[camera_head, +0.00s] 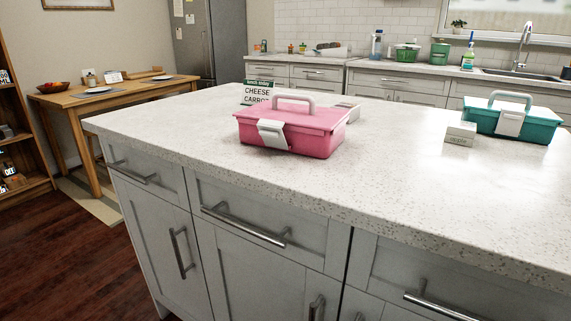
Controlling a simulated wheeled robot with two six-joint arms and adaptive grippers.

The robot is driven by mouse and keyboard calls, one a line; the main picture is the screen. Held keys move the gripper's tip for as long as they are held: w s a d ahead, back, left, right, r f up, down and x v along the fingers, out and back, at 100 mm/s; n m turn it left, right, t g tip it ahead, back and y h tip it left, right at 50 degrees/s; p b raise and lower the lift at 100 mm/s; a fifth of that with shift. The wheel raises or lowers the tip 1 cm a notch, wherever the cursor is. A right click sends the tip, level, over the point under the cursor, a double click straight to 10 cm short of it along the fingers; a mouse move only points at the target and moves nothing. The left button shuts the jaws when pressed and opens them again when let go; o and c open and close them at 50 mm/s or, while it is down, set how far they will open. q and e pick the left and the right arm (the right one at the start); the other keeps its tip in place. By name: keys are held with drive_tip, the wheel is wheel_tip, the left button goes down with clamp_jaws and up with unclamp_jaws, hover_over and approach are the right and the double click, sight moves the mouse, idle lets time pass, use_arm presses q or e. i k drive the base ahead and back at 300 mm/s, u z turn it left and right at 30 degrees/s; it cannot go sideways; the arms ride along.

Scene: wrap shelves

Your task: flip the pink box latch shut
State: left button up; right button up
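Neither of my grippers is in view, and nothing touches the box.
A teal box (535,124) with a white latch stands at the right, beside a small white carton (460,134). A sign reading cheese and carrots (257,92) stands behind the pink box. The countertop (400,185) in front is clear; its front edge runs above grey drawers.

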sight(270, 131)
drive_tip(key=u, duration=1.85)
drive_tip(key=k, duration=0.7)
drive_tip(key=z, duration=1.55)
